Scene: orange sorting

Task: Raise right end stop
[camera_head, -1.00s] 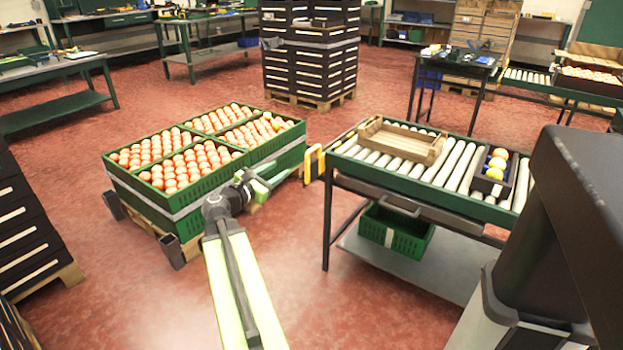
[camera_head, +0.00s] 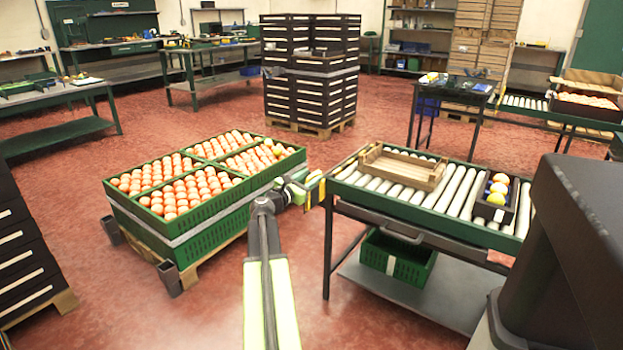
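A roller conveyor table (camera_head: 430,217) with a green frame stands right of centre. At its left end is a small yellow end piece (camera_head: 322,188), which looks like an end stop; my gripper partly covers it. I see no other stop; the conveyor's far right is hidden behind a dark bulk in the foreground. My arm reaches up from the bottom centre, and my green gripper (camera_head: 308,190) is at the yellow piece. The fingers overlap it in the picture. I cannot tell whether they touch it or how far they are apart.
A wooden crate (camera_head: 441,181) and a small dark box with fruit (camera_head: 477,211) sit on the rollers. A green crate (camera_head: 367,254) is on the shelf below. Green crates of oranges (camera_head: 150,226) stand on a pallet to the left.

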